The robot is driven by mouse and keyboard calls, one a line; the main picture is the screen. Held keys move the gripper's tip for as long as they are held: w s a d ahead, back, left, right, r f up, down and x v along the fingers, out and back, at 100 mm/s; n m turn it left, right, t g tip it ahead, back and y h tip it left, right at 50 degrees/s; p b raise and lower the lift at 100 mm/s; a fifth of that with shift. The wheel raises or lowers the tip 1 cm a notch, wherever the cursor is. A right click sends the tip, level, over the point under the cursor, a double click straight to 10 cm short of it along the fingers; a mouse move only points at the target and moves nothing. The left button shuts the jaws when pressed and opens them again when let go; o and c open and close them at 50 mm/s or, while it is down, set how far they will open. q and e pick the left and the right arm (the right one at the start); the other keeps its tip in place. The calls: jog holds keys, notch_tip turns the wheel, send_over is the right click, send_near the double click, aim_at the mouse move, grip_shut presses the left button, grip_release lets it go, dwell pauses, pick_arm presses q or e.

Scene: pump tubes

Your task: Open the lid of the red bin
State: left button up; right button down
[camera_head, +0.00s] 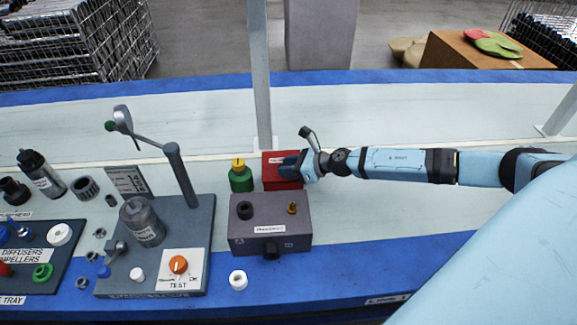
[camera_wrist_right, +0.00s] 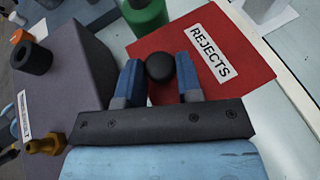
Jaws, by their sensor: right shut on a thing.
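The red bin (camera_head: 284,182) stands behind the grey-purple box on the bench. In the right wrist view its red lid (camera_wrist_right: 237,65) carries a white label reading REJECTS and a round black knob (camera_wrist_right: 160,67). My right gripper (camera_wrist_right: 162,78) has its two blue fingers on either side of the knob, closed on it. The lid appears to lie flat on the bin. In the head view my right gripper (camera_head: 288,167) reaches over the bin from the right and hides part of it. My left gripper does not show.
A green bottle with a yellow top (camera_head: 240,177) stands just left of the bin. The grey-purple box (camera_head: 270,228) with its fittings is in front. A grey post (camera_head: 260,80) rises behind. The bench right of the box is clear.

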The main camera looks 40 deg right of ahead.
jog(key=shift+w+d+r+m+g+p, duration=0.1)
jog(key=shift+r+m+g+p, duration=0.05)
jog(key=shift+r+p, duration=0.45)
jog(key=shift+w+d+r+m+g+p, duration=0.1)
jog(key=shift+r+m+g+p, duration=0.05)
jog(key=shift+r+p, duration=0.4)
jog(key=r+p, duration=0.1)
jog(key=p, duration=0.1)
jog(key=w+r+m+g+p, duration=0.1)
jog(key=p, duration=0.1)
jog(key=shift+w+d+m+g+y, duration=0.15)
jog(key=shift+d+m+g+y, duration=0.15)
jog(key=shift+y, duration=0.1)
pick_arm(q)
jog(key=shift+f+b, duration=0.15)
jog(key=shift+b, duration=3.3)
pick_arm(e)
jog(key=w+d+r+m+g+y, duration=0.3)
jog(key=w+d+m+g, duration=0.3)
jog(key=w, duration=0.4)
jog(key=shift+r+m+y, duration=0.3)
jog(key=shift+m+y, duration=0.3)
jog(key=shift+y, duration=0.1)
jog(key=shift+d, duration=0.1)
jog(key=c, duration=0.8)
grip_release()
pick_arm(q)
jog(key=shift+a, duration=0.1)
